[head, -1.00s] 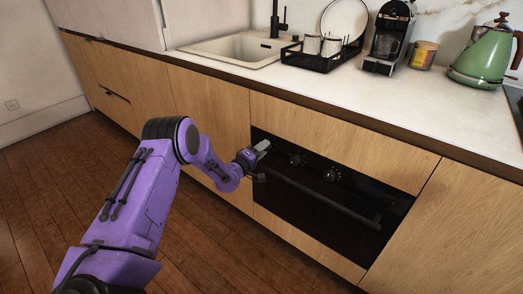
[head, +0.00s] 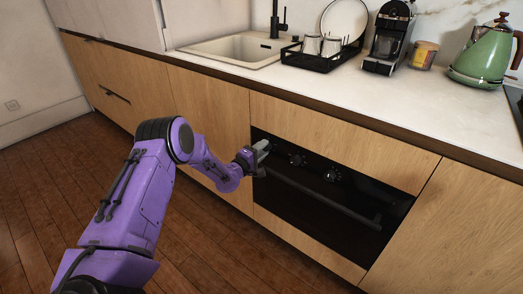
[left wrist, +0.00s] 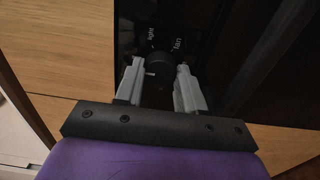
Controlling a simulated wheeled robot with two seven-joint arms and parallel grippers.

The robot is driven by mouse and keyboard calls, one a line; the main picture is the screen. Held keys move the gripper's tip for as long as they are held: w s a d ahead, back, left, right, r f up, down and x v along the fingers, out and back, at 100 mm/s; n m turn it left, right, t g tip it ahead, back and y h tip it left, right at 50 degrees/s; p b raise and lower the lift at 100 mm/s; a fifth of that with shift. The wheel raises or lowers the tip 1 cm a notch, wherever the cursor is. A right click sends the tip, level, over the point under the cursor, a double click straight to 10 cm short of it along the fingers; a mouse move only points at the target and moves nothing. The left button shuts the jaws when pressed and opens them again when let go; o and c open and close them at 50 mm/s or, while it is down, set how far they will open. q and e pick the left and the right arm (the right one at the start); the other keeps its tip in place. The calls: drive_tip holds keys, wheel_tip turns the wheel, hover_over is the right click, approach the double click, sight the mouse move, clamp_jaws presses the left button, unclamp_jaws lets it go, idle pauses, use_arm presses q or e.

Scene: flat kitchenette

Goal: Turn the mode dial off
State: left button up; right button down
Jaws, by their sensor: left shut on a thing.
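The black built-in oven (head: 310,200) is set in the wooden cabinet front, with its dials along the top strip. My left gripper (head: 264,147) is at the left end of that strip, and its fingers hide the leftmost dial in the head view. In the left wrist view, the dark round mode dial (left wrist: 159,72) sits between the two grey fingertips of my left gripper (left wrist: 160,78). The fingers are shut on it. A small pale mark shows on the dial's left side. The words "light" and "fan" show on the panel around it. My right gripper is not in view.
Two other dials, a middle one (head: 297,160) and a right one (head: 332,175), are on the same strip. The oven handle (head: 320,195) runs below them. The counter (head: 300,80) holds a dish rack, coffee machine and green kettle (head: 484,55). The floor in front is clear.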

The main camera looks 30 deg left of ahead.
use_arm(q)
drive_tip(key=o, duration=1)
drive_tip(key=shift+o, duration=0.2)
drive_tip(key=s+p, duration=0.1)
drive_tip(key=s, duration=0.9)
drive_tip(key=shift+s+a, duration=0.3)
drive_tip(key=shift+a, duration=0.15)
